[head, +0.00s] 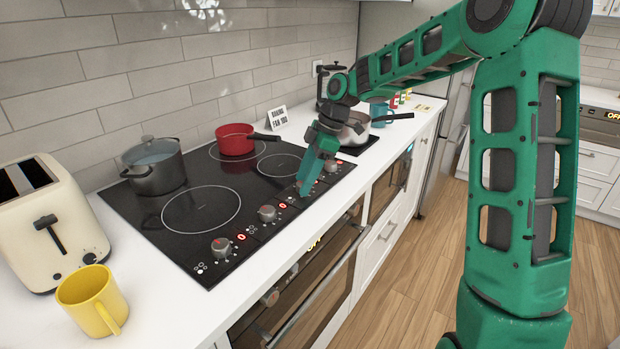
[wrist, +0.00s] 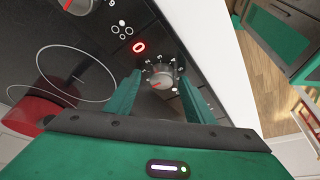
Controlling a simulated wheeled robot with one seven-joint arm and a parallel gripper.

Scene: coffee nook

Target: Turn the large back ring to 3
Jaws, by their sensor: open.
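The black glass hob (head: 225,222) has several knobs along its front edge. My gripper (head: 308,185) is open and reaches down over this knob row. In the wrist view, a silver knob (wrist: 160,75) with a red pointer and a numbered dial sits between the two open fingers of my gripper (wrist: 160,84). No grip on it shows. A red 0 display (wrist: 138,46) glows beside it. The large back ring (head: 217,155) is partly covered by the red saucepan (head: 235,139). Other knobs show in the head view, including a front-left knob (head: 221,247) and a middle knob (head: 267,213).
A grey lidded pot (head: 155,170) stands on the hob's back left. A steel pan (head: 354,131) stands beyond my gripper. A cream toaster (head: 45,222) and a yellow mug (head: 92,300) are on the left counter. A small sign (head: 279,118) stands behind the hob.

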